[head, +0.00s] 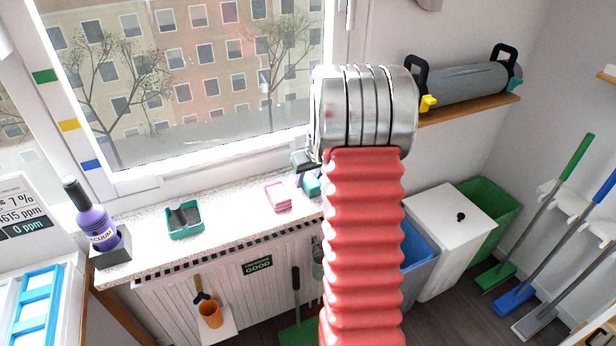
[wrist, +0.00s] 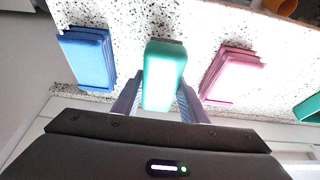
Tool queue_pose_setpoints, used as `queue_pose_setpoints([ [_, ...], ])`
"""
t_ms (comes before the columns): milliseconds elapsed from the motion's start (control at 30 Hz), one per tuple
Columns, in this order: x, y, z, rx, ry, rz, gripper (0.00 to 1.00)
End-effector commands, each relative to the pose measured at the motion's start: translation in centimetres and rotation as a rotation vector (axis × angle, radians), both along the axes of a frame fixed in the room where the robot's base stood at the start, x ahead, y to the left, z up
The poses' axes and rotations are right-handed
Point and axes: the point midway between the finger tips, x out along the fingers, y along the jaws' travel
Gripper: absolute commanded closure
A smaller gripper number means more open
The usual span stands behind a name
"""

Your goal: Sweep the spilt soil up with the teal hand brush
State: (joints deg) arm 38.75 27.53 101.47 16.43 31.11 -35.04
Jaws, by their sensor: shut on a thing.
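My gripper (wrist: 160,94) is shut on a teal rounded block (wrist: 165,72) at the windowsill, with a finger on each side of it. The block looks like the back of the teal hand brush, but no bristles or handle show. In the head view my gripper (head: 304,162) is partly hidden by my arm, and the teal block (head: 312,184) shows just below it. I cannot make out spilt soil for certain.
A pink stack (wrist: 232,76) lies right of the block in the wrist view, a blue stack (wrist: 86,58) left. A purple bottle (head: 95,222) stands at the sill's left end. Bins (head: 445,240) stand right. Bare sill (head: 235,210) separates tray and pink stack.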

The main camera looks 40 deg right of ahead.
Motion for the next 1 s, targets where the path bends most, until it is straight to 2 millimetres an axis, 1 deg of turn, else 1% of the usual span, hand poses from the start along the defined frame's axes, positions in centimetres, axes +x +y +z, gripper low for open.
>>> queue_pose_setpoints([
  [333,0.0,0.0,-1.3,0.000,0.000,-0.001,0.79],
  [367,0.0,0.0,-1.3,0.000,0.000,-0.001,0.60],
  [667,0.0,0.0,-1.2,0.000,0.000,-0.001,0.39],
  [1000,0.0,0.0,-1.2,0.000,0.000,-0.001,0.39],
])
